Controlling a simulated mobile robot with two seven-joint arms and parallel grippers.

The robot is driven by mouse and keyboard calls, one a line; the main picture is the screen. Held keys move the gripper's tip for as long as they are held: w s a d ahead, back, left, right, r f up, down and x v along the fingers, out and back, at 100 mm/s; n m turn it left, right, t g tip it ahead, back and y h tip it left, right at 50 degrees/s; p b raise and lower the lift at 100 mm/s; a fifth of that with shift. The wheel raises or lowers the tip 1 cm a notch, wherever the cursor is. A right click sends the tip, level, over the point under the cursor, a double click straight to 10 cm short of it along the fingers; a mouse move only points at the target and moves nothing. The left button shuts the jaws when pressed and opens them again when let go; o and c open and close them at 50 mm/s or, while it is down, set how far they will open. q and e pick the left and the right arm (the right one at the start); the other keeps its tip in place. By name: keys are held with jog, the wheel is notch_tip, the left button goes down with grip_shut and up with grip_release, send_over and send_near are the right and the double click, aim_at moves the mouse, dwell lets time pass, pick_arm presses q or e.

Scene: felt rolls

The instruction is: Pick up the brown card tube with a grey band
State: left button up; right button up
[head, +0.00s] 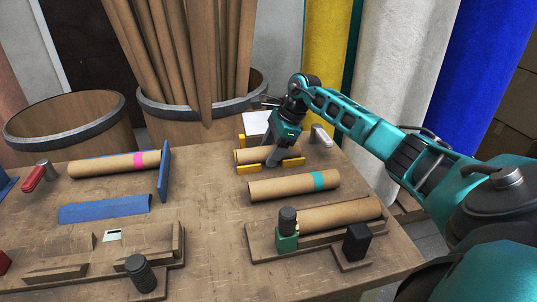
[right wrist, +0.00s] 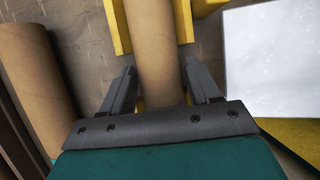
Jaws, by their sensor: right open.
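A brown card tube (head: 247,156) lies in a yellow holder (head: 290,163) near the back right of the bench. My right gripper (head: 274,158) is low over this tube. In the right wrist view the same tube (right wrist: 155,45) runs between the two open fingers (right wrist: 159,72), with a finger on each side and a gap visible at the left one. I see no grey band on its visible part; some of it is hidden by the gripper. My left gripper is not in view.
A teal-banded tube (head: 290,186) lies just in front. A plain tube (head: 338,214) sits in a wooden stand at front right. A pink-banded tube (head: 112,164) lies at left beside a blue upright plate (head: 165,170). A white sheet (head: 256,124) is behind the holder.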

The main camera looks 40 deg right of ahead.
aim_at(271, 147)
grip_shut()
dwell(0.4)
jog(key=shift+r, duration=0.15)
notch_tip(271, 147, up, 20)
jog(key=p, duration=0.2)
jog(key=shift+p, duration=0.35)
